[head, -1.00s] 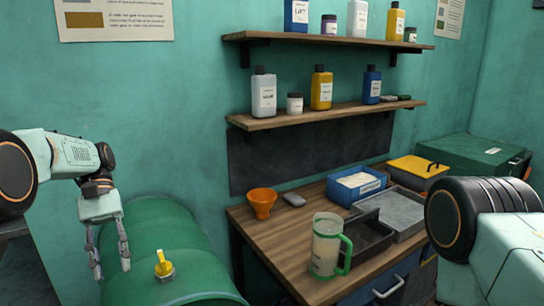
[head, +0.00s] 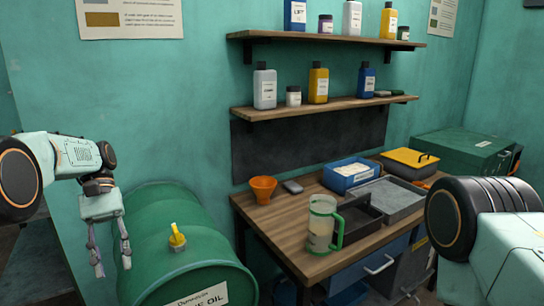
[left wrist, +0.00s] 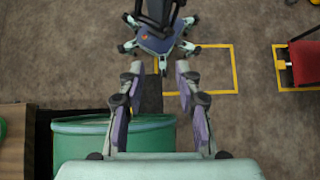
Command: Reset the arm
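My left arm comes in from the left in the head view, bent, with its gripper (head: 108,252) hanging down beside the green oil drum (head: 180,250). The gripper's two fingers are apart with nothing between them. The drum's rim (left wrist: 75,125) shows at the lower left there. Of my right arm, only upper links show at the right edge of the head view; its gripper is out of view.
A workbench (head: 275,225) holds an orange funnel (head: 263,188), a green-handled jug (head: 322,225), a blue box (head: 352,175) and grey trays. Shelves (head: 320,107) with bottles hang above. A yellow valve (head: 176,237) stands on the drum. Yellow floor lines (left wrist: 236,65) and a red object (left wrist: 304,62) show below.

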